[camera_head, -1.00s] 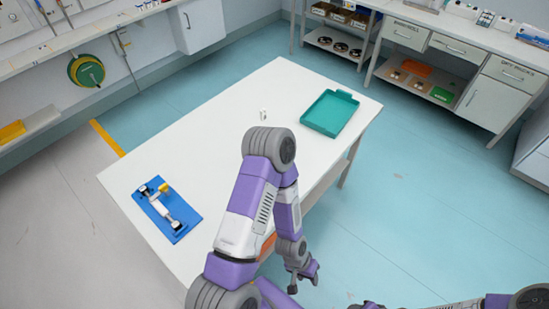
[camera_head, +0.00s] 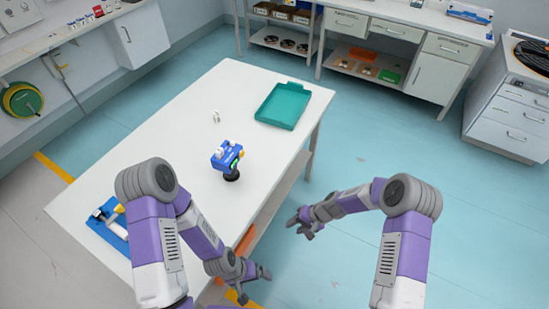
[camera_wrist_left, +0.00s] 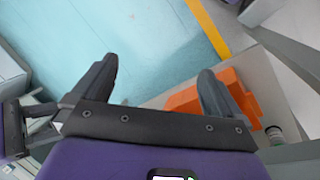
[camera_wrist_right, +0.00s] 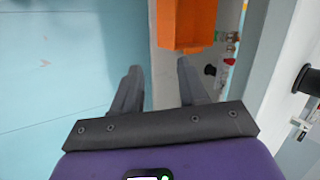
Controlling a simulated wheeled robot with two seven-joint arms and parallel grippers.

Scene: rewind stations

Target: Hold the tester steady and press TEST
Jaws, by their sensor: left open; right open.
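A blue device (camera_head: 228,156), which looks like the tester, stands on a dark round base near the right edge of the white table. It has white, yellow and green parts; a TEST button cannot be made out. My left gripper (camera_head: 250,283) is open and empty, low beside the table's near side; its spread fingers show in the left wrist view (camera_wrist_left: 160,85). My right gripper (camera_head: 300,224) is open and empty, off the table's right side; its fingers show apart in the right wrist view (camera_wrist_right: 160,80). Neither gripper touches the device.
The white table (camera_head: 150,140) also holds a teal tray (camera_head: 283,106), a small white item (camera_head: 216,116) and a blue mat (camera_head: 106,228) with parts, partly behind my left arm. An orange bin (camera_wrist_right: 187,22) sits below the tabletop. Open floor (camera_head: 400,180) lies to the right.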

